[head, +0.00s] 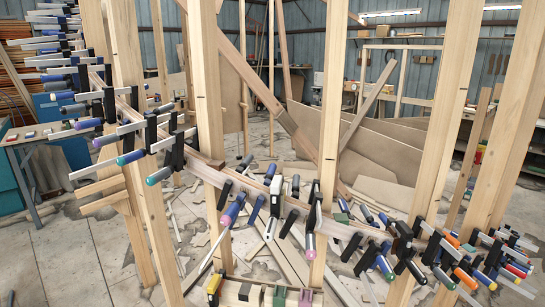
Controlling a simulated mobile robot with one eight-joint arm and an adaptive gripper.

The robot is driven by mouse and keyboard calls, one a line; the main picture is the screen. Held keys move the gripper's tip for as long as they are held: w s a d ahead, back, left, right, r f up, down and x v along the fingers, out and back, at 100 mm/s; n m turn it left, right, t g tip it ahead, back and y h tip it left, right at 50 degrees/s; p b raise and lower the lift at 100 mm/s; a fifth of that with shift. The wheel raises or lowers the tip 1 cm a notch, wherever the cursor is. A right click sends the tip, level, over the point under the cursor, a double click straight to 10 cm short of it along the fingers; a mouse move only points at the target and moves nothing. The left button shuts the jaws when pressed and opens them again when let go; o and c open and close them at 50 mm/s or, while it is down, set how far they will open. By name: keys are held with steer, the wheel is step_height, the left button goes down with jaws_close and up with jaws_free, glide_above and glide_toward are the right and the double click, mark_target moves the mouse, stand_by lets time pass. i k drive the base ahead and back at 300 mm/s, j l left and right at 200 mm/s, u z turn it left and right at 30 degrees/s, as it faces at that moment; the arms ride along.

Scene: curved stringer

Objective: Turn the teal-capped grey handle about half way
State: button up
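A grey handle with a teal cap (158,176) sticks out from a clamp at the left of the curved wooden stringer in the head view. It points down and left, with its teal end toward me. The clamp's dark body and pale bar lie behind and above it. A blue handle with a teal-green end (130,157) is just up and left of it. My gripper is not in view.
Many clamps crowd the curved stringer (345,231) from upper left to lower right. Upright timber posts (208,110) stand close around it. A tray (238,291) of small items is at the bottom. Scrap wood litters the floor; bare floor (75,262) shows at lower left.

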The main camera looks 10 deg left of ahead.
mark_target(151, 179)
steer(key=u, duration=1.45)
